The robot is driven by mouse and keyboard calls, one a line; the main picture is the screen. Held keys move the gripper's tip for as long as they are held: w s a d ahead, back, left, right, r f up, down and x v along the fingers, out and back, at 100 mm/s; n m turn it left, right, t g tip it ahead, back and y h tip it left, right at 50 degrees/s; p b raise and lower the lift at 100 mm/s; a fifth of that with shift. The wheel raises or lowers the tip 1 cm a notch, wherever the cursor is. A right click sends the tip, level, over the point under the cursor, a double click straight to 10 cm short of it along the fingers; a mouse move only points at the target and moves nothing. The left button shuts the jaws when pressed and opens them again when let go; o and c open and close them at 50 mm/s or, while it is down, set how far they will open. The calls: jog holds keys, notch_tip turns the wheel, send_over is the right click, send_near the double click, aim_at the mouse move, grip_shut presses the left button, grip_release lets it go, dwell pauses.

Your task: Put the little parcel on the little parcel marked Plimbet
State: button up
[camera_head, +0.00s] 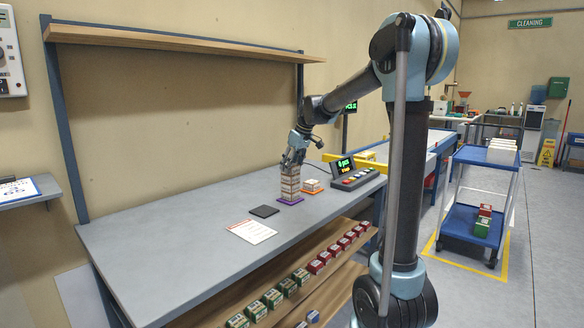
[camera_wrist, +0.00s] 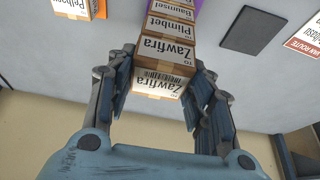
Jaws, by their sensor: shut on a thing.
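My gripper (camera_head: 293,162) is at the top of a stack of small parcels (camera_head: 290,185) on the worktable. Its fingers, also in the wrist view (camera_wrist: 165,98), are shut on the sides of a brown parcel with white labels reading Zawfira (camera_wrist: 172,52). The parcel marked Plimbet (camera_wrist: 172,27) is directly under it, and one marked Baumsel (camera_wrist: 180,10) is below that. The held parcel looks in line with the stack and I see no clear gap beneath it. The stack stands on a purple mat (camera_head: 290,201).
Another parcel (camera_head: 312,184) sits on an orange mat right of the stack. A dark mat (camera_head: 265,211) and a printed sheet (camera_head: 251,232) lie to the left. A console with a display (camera_head: 352,175) stands at right. Green and red boxes line a lower shelf (camera_head: 300,295).

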jog(key=shift+f, duration=0.1)
jog(key=o, duration=1.1)
jog(key=v, duration=1.2)
jog(key=s+d+f+m+h, duration=0.1)
jog(key=s+d+f+m, duration=0.1)
jog(key=s+d+f, duration=0.35)
jog(key=s+d+f+m, duration=0.1)
jog(key=s+d+f, duration=0.15)
jog(key=s, duration=0.55)
jog(key=s+d+f+m+h, duration=0.1)
jog(key=s+d+f+m, duration=0.15)
jog(key=s+d, duration=0.3)
jog(key=s+d+f+m, duration=0.1)
jog(key=s+d+f, duration=0.1)
jog(key=s+f, duration=0.4)
jog(key=s+d+f+m+h, duration=0.1)
jog(key=s+d+f+m, duration=0.1)
jog(key=s+f, duration=0.4)
jog(key=s+d+f+m, duration=0.1)
jog(key=s+d+f, duration=0.2)
jog(key=s+f, duration=0.4)
jog(key=shift+f+m+g+h, duration=0.3)
jog(key=shift+f+m, duration=0.05)
jog(key=shift+f, duration=0.1)
